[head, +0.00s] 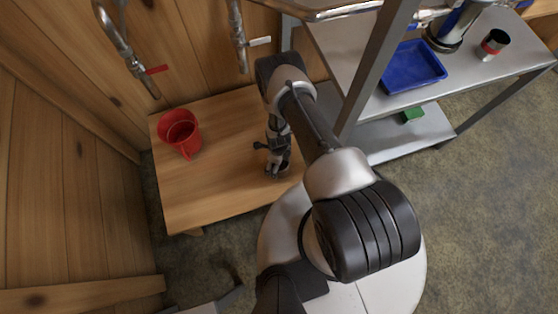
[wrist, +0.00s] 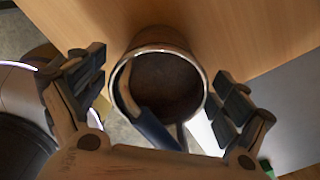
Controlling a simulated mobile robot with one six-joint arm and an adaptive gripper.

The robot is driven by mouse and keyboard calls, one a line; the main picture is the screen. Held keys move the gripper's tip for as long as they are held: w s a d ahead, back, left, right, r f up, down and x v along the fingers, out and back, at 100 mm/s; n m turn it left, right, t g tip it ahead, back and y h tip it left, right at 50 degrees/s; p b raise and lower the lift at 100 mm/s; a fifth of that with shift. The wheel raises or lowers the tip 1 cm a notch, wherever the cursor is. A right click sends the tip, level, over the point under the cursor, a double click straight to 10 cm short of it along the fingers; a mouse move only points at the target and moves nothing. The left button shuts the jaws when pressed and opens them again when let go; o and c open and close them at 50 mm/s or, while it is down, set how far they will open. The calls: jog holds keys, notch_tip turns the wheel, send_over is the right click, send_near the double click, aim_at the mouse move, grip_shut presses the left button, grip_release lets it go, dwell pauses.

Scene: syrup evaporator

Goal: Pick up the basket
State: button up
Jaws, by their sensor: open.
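A round container with a shiny metal rim and a dark brown inside, which looks like the basket (wrist: 178,78), shows in the wrist view. A dark blue bar with a tan curved end lies across its opening and over the near rim. My gripper (wrist: 160,82) is open, with one finger on each side of the container and gaps between. In the head view my gripper (head: 278,166) is low over the right part of the wooden table. The container there is small and mostly hidden by my gripper.
A red jug (head: 181,132) stands on the wooden table (head: 215,195), left of my gripper. Taps hang above the table's back. A metal shelf unit at right holds a blue tray (head: 412,67), a can (head: 493,44) and a green block (head: 411,114).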

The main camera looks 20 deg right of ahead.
jog(key=shift+f, duration=0.75)
jog(key=shift+c, duration=0.5)
jog(key=shift+r, duration=0.1)
jog(key=c, duration=1.2)
jog(key=shift+o, duration=0.2)
